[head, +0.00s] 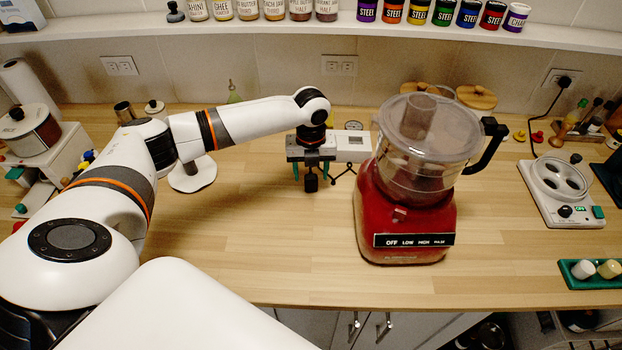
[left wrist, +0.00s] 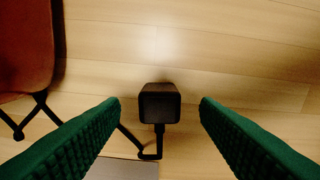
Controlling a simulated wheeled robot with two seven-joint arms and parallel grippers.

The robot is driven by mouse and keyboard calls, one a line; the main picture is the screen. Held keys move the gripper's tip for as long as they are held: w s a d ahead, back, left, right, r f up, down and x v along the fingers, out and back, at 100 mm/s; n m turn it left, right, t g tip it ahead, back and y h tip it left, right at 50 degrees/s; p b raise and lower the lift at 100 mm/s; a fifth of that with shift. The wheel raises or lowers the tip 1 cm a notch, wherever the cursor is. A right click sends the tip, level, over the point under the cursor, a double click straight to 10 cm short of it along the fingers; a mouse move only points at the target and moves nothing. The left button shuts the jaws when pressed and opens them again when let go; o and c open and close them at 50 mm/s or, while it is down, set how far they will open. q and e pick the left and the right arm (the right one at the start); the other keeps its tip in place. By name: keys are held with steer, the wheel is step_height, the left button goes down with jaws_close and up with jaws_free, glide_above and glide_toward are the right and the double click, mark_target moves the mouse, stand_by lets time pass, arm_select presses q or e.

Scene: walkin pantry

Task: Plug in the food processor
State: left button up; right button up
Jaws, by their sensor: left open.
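The food processor (head: 407,205) stands on the wooden counter, with a red base, clear bowl and black handle. Part of a red body also shows at the upper left of the left wrist view (left wrist: 25,50). A black plug (left wrist: 160,103) with a dark cord lies between the green finger pads of my left gripper (left wrist: 160,105), with gaps on both sides. In the head view my left gripper (head: 310,170) points down over the counter, left of the processor, and the plug (head: 310,184) shows below it. My right gripper is not in view. Wall outlets are at the middle (head: 338,65) and left (head: 119,65).
A right outlet (head: 565,79) holds a black plug whose cord runs to a white appliance (head: 560,188). A jar shelf (head: 420,32) spans the wall above. A green tray (head: 590,274) lies at the right front. The counter (head: 255,235) is clear left of the processor.

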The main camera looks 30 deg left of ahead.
arm_select(q)
steer(key=shift+f, duration=0.55)
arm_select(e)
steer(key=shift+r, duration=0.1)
arm_select(q)
steer(key=c, duration=1.1)
